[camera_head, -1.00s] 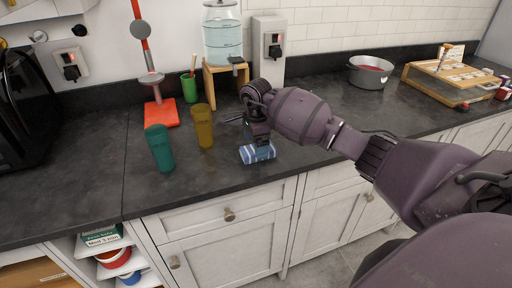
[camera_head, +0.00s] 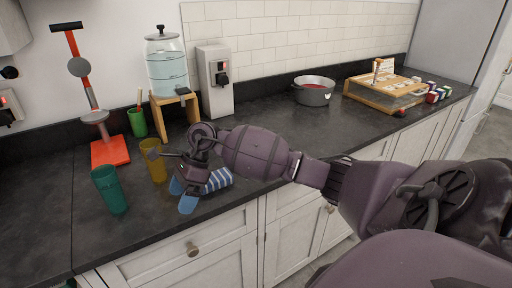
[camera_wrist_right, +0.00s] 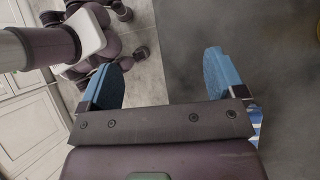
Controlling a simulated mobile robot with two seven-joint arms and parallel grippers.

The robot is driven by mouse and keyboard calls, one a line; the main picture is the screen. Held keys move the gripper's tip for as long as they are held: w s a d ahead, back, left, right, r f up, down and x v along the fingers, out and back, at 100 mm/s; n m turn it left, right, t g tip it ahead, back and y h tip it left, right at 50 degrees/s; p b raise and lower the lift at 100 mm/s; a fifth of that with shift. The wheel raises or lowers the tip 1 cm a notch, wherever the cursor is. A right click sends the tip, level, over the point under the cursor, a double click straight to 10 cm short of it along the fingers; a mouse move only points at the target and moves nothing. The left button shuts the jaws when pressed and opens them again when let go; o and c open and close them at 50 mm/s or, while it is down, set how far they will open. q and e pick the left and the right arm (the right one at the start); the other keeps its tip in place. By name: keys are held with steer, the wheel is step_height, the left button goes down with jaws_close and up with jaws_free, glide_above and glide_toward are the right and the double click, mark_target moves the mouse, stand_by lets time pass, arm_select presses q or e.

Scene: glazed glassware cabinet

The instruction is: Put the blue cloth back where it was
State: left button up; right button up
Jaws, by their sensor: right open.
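The blue-and-white striped cloth (camera_head: 218,180) lies folded on the dark counter near its front edge, right of the amber cup. My right gripper (camera_head: 182,195) is open, its blue fingertips apart and empty, just left of the cloth and partly in front of it. In the right wrist view, the open fingers (camera_wrist_right: 165,80) have nothing between them; a striped bit of the cloth (camera_wrist_right: 257,122) shows beyond the right finger. Whether gripper and cloth touch, I cannot tell. My left gripper is not in view.
An amber cup (camera_head: 154,162) and a teal cup (camera_head: 110,190) stand left of my right gripper. Behind are a green cup (camera_head: 137,123), a red-based stand (camera_head: 108,151) and a glass dispenser (camera_head: 167,70) on a wooden stand. A pot (camera_head: 314,93) and wooden rack (camera_head: 385,92) are right.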

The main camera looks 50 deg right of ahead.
steer(key=s+a+r+m+t+y, duration=0.1)
steer(key=s+a+m+t+y, duration=0.6)
steer(key=s+a+m+y, duration=0.35)
steer(key=s+d+f+m+t+h, duration=0.1)
steer(key=d+f+m+t+h, duration=0.4)
steer(key=m, duration=0.7)
steer(key=d+f+m+t+h, duration=0.3)
steer(key=m+t+h, duration=0.3)
steer(key=m, duration=0.7)
steer(key=s+d+f+m+g+h, duration=0.2)
steer(key=s+f+m+g+h, duration=0.1)
steer(key=s+f+m, duration=0.4)
steer(key=s+d+f+m+g+h, duration=0.3)
steer(key=s+f+m, duration=0.4)
steer(key=f, duration=0.1)
steer(key=shift+d+g+h, duration=0.25)
steer(key=shift+g+h, duration=0.05)
steer(key=shift+h, duration=0.05)
